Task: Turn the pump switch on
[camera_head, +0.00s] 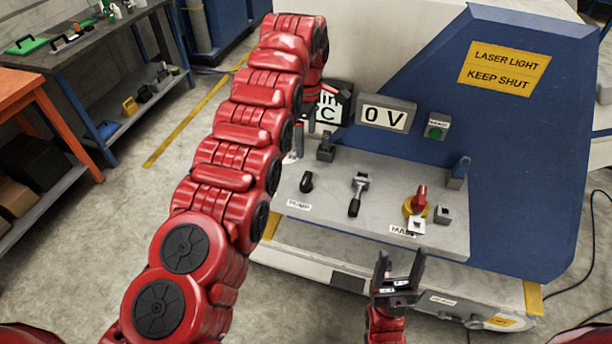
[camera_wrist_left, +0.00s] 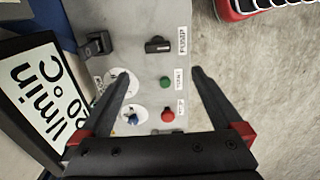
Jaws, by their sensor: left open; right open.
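The pump switch (camera_head: 306,182) is a small black rotary knob at the left end of the grey control panel, above a PUMP label (camera_head: 298,205). In the left wrist view the pump switch (camera_wrist_left: 158,45) lies ahead of the fingertips, beside its PUMP label (camera_wrist_left: 183,40). My left gripper (camera_wrist_left: 160,76) is open and empty, apart from the switch. In the head view its arm mostly hides it near the panel's back left corner. My right gripper (camera_head: 398,268) is open and empty in front of the panel's lower edge.
The panel also bears a lever switch (camera_head: 357,190) and a red-and-yellow main switch (camera_head: 417,201). A 0 V display (camera_head: 386,115) stands behind. The left wrist view shows a green button (camera_wrist_left: 164,82), a red button (camera_wrist_left: 168,115) and a tilted display (camera_wrist_left: 42,97) at left.

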